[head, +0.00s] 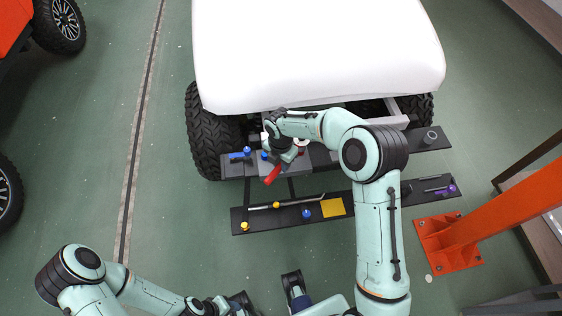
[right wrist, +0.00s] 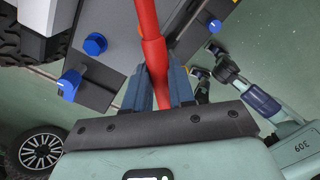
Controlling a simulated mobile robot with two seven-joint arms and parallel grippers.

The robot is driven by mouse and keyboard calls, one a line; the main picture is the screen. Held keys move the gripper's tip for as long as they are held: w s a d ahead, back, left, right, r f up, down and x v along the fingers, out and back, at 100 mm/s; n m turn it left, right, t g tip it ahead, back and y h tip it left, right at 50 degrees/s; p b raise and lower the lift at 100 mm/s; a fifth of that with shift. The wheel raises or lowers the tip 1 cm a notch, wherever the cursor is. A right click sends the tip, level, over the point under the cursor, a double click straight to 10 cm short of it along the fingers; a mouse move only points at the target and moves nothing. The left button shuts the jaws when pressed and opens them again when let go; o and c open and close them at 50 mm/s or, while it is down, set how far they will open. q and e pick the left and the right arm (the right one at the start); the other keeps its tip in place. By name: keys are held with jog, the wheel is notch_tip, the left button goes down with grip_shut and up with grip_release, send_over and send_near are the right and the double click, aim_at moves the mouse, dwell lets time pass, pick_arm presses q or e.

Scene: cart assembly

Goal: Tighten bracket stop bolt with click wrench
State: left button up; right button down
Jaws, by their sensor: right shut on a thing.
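My right gripper (head: 286,155) is at the rear of the white-topped cart (head: 318,50), over the dark rear plate. It is shut on the red handle (head: 272,175) of a wrench. In the right wrist view the red handle (right wrist: 150,40) runs up between the two fingers (right wrist: 160,88); the wrench head is out of that view. Blue-headed bolts (head: 246,150) are at the plate's left end. They also show in the right wrist view (right wrist: 95,44), left of the handle. Which one is the stop bolt I cannot tell. My left gripper (head: 238,302) is low at the bottom edge, far from the cart.
A dark tool shelf (head: 270,221) in front of the cart holds a bar, yellow and blue pieces and a yellow square (head: 333,207). An orange post (head: 500,215) stands at right. A grey ring-shaped part (head: 430,136) sits at the rear plate's right end.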

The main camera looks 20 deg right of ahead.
jog(key=shift+f, duration=0.15)
jog(key=shift+f+b, duration=0.55)
jog(key=shift+f, duration=0.4)
jog(key=shift+f, duration=0.1)
